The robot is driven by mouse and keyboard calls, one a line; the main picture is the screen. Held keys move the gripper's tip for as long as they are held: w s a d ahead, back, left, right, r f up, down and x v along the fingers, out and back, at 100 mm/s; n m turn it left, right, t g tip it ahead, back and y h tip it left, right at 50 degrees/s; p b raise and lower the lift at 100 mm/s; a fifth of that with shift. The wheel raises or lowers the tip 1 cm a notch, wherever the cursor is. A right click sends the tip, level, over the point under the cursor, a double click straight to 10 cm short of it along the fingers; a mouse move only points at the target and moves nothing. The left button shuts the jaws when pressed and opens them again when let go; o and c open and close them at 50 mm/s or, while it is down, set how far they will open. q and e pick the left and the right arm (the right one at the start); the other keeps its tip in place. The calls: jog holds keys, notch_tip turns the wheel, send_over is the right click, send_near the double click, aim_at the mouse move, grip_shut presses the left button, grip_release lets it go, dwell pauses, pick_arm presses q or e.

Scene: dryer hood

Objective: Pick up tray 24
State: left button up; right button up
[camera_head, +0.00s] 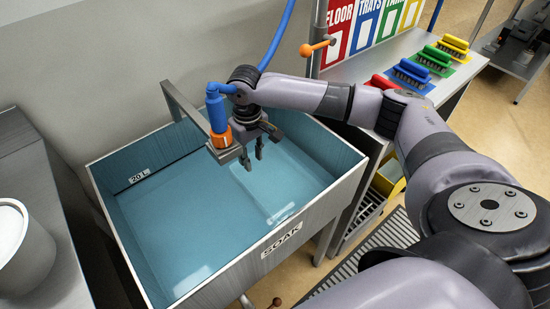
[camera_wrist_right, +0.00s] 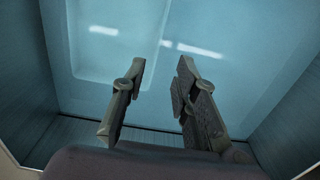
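No number 24 is readable in either view, so I cannot tell tray 24 apart. A pale, round-cornered outline (camera_head: 268,185) lies under the blue water of the SOAK sink; it also shows in the right wrist view (camera_wrist_right: 118,42). I cannot tell whether it is a tray or the basin floor. My right gripper (camera_head: 253,156) points down over the back right part of the sink, above that outline. Its two fingers (camera_wrist_right: 160,88) are apart with nothing between them. My left gripper is not in view.
The steel sink rim (camera_head: 322,205) surrounds the water. A blue spray tap (camera_head: 216,112) stands beside my right gripper. A white bucket (camera_head: 22,250) sits on the left counter. Colored brushes (camera_head: 411,73) line the right shelf below a sign (camera_head: 366,22).

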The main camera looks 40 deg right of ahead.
notch_tip(320, 180, down, 3)
jog(key=b, duration=0.2)
send_over(253, 195)
jog(key=f, duration=1.1)
jog(key=shift+s+d+f, duration=0.15)
jog(key=shift+s+d, duration=0.1)
jog(key=shift+w+a+f, duration=0.1)
jog(key=shift+w+f, duration=0.05)
jog(key=shift+f, duration=1.35)
jog(key=shift+w+a+f, duration=0.1)
jog(key=shift+w+f, duration=0.05)
jog(key=shift+f, duration=1.35)
jog(key=shift+c, duration=0.4)
grip_shut()
jog(key=shift+r, duration=0.1)
